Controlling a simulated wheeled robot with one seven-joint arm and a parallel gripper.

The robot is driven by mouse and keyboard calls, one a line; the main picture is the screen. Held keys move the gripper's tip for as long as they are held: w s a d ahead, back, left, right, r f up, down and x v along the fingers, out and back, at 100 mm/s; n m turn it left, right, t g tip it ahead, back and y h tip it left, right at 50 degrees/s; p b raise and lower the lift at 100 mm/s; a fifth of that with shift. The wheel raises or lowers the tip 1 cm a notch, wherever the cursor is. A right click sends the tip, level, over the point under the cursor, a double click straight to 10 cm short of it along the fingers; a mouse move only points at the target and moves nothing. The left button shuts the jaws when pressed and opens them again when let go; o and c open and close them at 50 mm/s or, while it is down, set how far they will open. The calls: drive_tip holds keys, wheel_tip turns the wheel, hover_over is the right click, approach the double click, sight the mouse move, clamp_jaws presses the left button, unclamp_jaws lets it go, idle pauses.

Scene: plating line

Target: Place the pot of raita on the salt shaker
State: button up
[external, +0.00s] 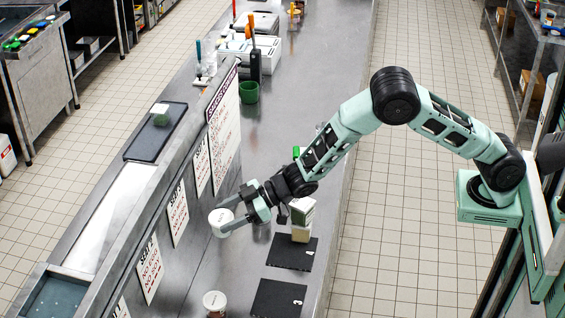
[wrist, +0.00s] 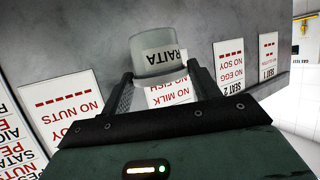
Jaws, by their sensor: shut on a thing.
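The pot of raita (external: 220,223) is a small whitish round pot. My gripper (external: 226,215) is shut on it and holds it close to the sign wall, left of the black mats. In the wrist view the pot (wrist: 155,62) sits between the two fingertips (wrist: 158,85), its RAITA label upside down. I cannot identify the salt shaker for certain.
Another numbered mat (external: 275,300) lies nearer. A green cup (external: 249,92) stands farther back. Allergy signs (external: 149,268) line the upright wall on the left.

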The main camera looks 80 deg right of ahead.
sight(229, 213)
drive_tip(key=r, duration=0.6)
drive_tip(key=shift+d+r, duration=0.25)
drive_tip(key=shift+d, duration=0.1)
drive_tip(key=s+d+b, duration=0.2)
drive_tip(key=d+b, duration=0.1)
drive_tip(key=d, duration=1)
drive_tip(key=s+d+b, duration=0.2)
drive_tip(key=d, duration=1.1)
drive_tip(key=shift+w+a+f+p, duration=0.1)
drive_tip(key=shift+f+p, duration=0.45)
drive_tip(key=shift+f, duration=1.95)
drive_tip(key=shift+w+a+f+p, duration=0.15)
drive_tip(key=shift+f+p, duration=0.35)
drive_tip(key=shift+f, duration=2.05)
drive_tip(key=shift+a+f+p, duration=0.1)
drive_tip(key=shift+f+p, duration=0.45)
drive_tip(key=shift+f, duration=1.95)
drive_tip(key=shift+f, duration=0.2)
drive_tip(key=o, duration=1)
